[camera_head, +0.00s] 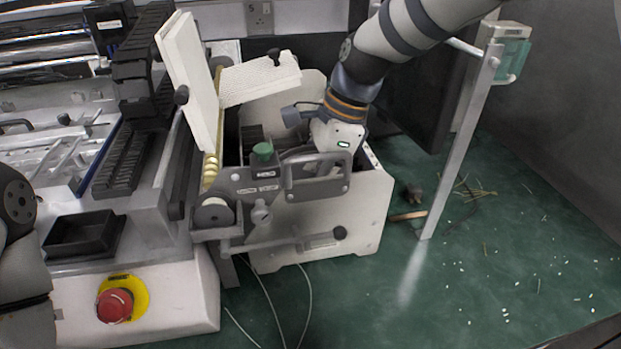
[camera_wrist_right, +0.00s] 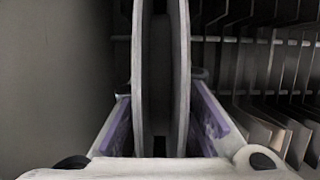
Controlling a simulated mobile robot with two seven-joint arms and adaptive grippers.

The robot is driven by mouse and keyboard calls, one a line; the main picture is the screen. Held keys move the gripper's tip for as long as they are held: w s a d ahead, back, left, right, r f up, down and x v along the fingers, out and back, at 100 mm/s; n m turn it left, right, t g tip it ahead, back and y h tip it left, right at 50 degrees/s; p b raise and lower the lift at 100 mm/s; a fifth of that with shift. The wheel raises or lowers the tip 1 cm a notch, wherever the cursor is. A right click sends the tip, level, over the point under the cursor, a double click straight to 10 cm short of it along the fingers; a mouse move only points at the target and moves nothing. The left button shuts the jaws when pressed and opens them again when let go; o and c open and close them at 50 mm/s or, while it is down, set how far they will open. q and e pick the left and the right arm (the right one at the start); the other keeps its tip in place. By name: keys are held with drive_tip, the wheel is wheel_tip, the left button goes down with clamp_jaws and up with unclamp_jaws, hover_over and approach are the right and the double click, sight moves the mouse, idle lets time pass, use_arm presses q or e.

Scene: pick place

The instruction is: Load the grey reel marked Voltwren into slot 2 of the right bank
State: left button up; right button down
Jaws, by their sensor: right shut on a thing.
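My right gripper (camera_wrist_right: 162,118) is shut on a grey reel (camera_wrist_right: 182,60), which stands upright and edge-on between the two purple-lined fingers in the right wrist view. No Voltwren marking shows on it. In the head view my right gripper (camera_head: 338,136) reaches down over the white open box (camera_head: 355,215) behind the feeder front; its fingertips are hidden there. A bank of upright dark dividers (camera_wrist_right: 265,75) with rails lies to the right of the reel in the wrist view. Slot numbers cannot be read. My left arm shows at the left edge, its gripper out of view.
A metal bracket with a handle (camera_head: 318,193) stands in front of the box. An open white lid (camera_head: 187,70) rises at its left. A metal post (camera_head: 460,150) stands to the right. A red stop button (camera_head: 114,304) is at the front left.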

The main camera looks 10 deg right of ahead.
drive_tip(key=shift+f, duration=0.1)
drive_tip(key=shift+f, duration=0.8)
drive_tip(key=c, duration=1.2)
unclamp_jaws()
use_arm(q)
drive_tip(key=shift+s, duration=0.1)
use_arm(e)
drive_tip(key=shift+o, duration=0.2)
drive_tip(key=shift+r, duration=4)
use_arm(q)
drive_tip(key=shift+w+r, duration=0.25)
drive_tip(key=shift+w, duration=0.1)
